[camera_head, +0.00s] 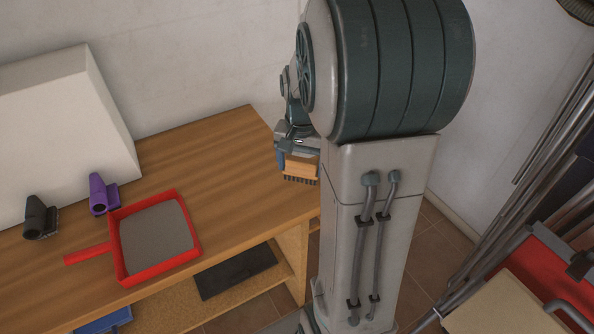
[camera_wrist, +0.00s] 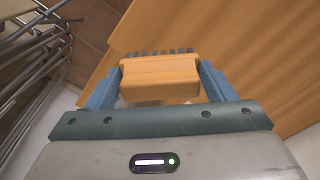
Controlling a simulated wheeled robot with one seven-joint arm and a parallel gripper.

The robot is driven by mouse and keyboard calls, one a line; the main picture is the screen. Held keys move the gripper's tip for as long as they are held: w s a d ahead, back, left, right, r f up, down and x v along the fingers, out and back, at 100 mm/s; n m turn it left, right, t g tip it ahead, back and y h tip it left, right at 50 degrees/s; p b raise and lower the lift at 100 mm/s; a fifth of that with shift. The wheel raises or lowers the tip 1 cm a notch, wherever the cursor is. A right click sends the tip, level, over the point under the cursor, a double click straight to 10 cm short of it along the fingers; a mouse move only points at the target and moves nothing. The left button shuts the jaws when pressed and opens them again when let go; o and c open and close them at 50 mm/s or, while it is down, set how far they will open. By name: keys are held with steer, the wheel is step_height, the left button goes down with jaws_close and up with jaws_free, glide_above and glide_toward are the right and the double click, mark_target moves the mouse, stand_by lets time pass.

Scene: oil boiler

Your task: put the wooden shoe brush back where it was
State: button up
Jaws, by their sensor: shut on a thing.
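The wooden shoe brush (camera_head: 299,168) has an orange-brown wooden body and dark bristles. In the head view it is at the right end of the workbench, left of my arm's column, with bristles pointing down. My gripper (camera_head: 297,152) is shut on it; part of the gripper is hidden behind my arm. In the wrist view the brush (camera_wrist: 160,78) sits between the two blue fingers of my gripper (camera_wrist: 160,84), with the bristles showing at its far side. Whether the brush touches the bench top is hard to tell.
The wooden workbench (camera_head: 237,170) holds a red dustpan (camera_head: 196,238), a purple object (camera_head: 99,194), a black object (camera_head: 38,217) and a white box (camera_head: 60,125). Its right end is bare. A lower shelf holds a dark flat item (camera_head: 235,272). Metal pipes (camera_head: 560,140) lean at the right.

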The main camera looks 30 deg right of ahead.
mark_target(300, 169)
steer(key=shift+w+f, duration=0.15)
steer(key=shift+f, duration=1.95)
steer(key=shift+f, duration=0.2)
steer(key=o, duration=0.9)
steer(key=shift+r, duration=0.1)
